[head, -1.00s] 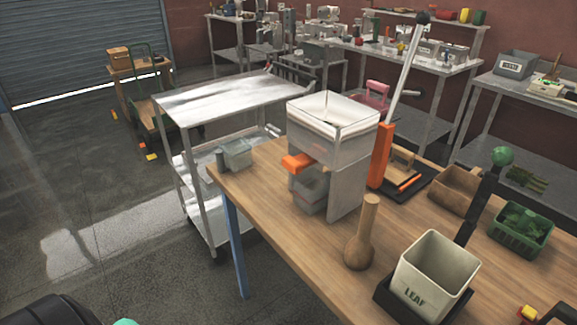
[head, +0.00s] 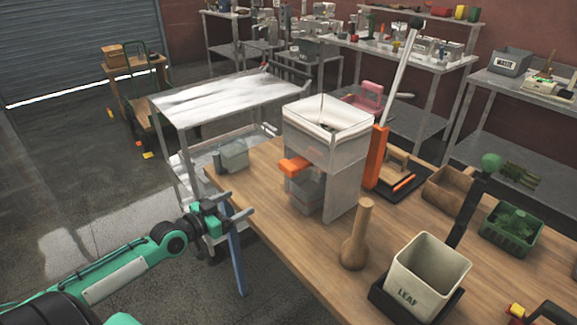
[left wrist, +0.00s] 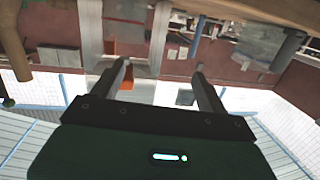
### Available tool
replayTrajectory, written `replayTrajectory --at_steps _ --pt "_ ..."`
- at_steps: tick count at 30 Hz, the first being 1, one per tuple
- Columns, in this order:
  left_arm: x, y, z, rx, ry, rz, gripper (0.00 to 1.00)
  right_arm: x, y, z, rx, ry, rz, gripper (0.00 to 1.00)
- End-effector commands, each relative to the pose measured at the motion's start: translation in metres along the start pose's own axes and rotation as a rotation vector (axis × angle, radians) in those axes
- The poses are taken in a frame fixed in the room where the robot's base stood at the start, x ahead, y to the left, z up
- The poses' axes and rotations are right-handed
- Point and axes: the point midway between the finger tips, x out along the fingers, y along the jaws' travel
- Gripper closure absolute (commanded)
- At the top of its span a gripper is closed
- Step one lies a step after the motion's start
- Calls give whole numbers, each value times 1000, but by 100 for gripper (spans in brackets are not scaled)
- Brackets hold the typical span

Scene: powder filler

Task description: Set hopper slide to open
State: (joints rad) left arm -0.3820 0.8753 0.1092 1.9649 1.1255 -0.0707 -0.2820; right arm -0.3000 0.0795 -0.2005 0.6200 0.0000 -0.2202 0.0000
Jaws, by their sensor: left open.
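The powder filler's hopper (head: 327,125) is a clear-walled box on grey side panels at the table's far left corner. Its orange slide handle (head: 294,166) sticks out to the left under the hopper. A grey container (head: 306,193) sits between the panels below it. My left gripper (head: 238,203) is open and empty, left of the table edge, apart from the handle and lower in the picture. In the left wrist view, its two fingers (left wrist: 162,75) are spread. Orange parts (left wrist: 110,47) show there, partly behind one finger. My right gripper is out of view.
A wooden pestle-like tool (head: 357,235), a LEAF bin (head: 428,268), a tall orange lever stand (head: 376,157) and a green basket (head: 512,228) stand to the right. A metal cart (head: 235,97) is behind.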

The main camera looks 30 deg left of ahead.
Motion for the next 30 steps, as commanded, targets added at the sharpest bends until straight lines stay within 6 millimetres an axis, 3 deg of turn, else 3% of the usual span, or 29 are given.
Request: replayTrajectory --at_steps 1,3,7,17,30 --pt "-1 15 -29 7 33 42 24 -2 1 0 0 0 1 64" --pt "-3 32 -57 8 69 85 24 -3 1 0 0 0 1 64" --pt "-6 50 -85 6 104 132 24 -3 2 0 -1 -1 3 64" --pt "7 55 -94 3 114 138 24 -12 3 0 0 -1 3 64" --pt "52 62 -99 3 113 139 24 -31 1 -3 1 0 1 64"
